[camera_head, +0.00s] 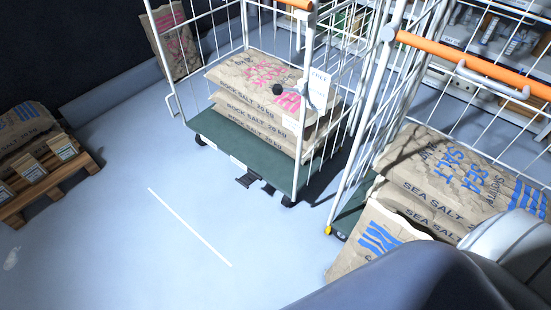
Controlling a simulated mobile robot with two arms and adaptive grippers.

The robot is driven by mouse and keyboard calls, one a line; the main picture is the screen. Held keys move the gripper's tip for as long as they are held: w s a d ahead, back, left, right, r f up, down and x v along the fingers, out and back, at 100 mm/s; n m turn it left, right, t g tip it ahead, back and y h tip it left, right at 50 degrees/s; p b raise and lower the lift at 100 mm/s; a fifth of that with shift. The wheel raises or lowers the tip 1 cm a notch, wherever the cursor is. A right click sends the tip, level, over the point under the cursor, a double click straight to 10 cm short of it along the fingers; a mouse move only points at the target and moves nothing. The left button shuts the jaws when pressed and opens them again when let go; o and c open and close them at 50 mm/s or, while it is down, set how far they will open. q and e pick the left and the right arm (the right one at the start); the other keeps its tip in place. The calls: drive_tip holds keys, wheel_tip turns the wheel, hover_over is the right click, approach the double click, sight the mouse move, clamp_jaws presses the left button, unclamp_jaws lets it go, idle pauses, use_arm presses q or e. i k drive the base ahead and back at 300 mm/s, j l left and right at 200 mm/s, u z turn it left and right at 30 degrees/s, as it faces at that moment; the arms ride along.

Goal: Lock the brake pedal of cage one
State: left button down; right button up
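A white wire roll cage (299,140) with a dark green deck (215,125) stands in the middle, holding stacked rock salt sacks (255,108). Two small black pedals, a left one (246,180) and a right one (268,188), stick out low at its front deck edge. I cannot tell from here whether either is locked. A white tag (319,88) hangs on its front right post; its print is too small to read surely, so the cage number is unclear. Neither of my grippers is in view.
A second cage with an orange handle bar (470,62) and sea salt sacks (450,175) stands close at right. A sea salt sack (372,240) stands before it. A loaded pallet (45,190) is at left. The floor (130,240) front left is clear. My arm covers the lower right.

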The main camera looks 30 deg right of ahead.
sight(247, 179)
drive_tip(key=i+j+z, duration=0.1)
drive_tip(key=i+z, duration=0.35)
drive_tip(key=i+j+z, duration=0.25)
drive_tip(key=z, duration=0.2)
drive_tip(key=i, duration=0.1)
